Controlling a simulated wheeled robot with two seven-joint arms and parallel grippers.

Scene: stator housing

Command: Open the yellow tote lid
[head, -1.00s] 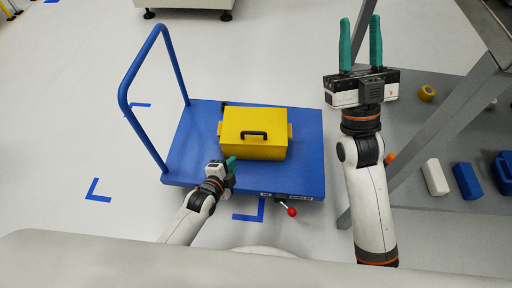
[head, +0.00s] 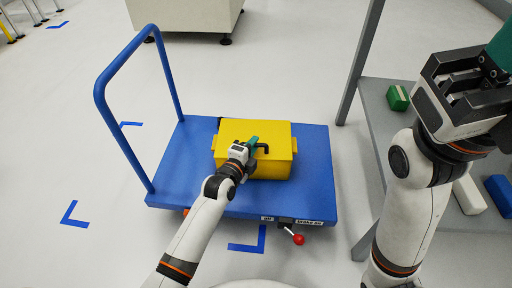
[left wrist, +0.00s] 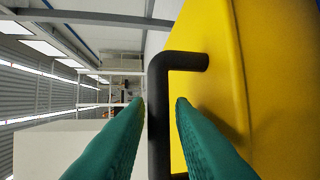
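The yellow tote (head: 284,165) sits on the blue cart (head: 180,165) with its lid (head: 276,132) down. The black lid handle (head: 264,148) is on top, partly hidden by my left gripper. My left gripper (head: 252,145) is over the lid at the handle. In the left wrist view the black handle (left wrist: 160,115) runs between the two green fingers (left wrist: 155,115), with a visible gap on the right side, so the fingers look open around it. The yellow lid (left wrist: 215,90) fills the right of that view. My right gripper (head: 490,75) is raised at the right edge, fingertips cut off by the frame.
The cart has a blue push rail (head: 103,110) at left and a red-knobbed lever (head: 298,239) at front. A grey shelf (head: 385,125) stands at right with a green block (head: 398,97) and a white block (head: 468,195).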

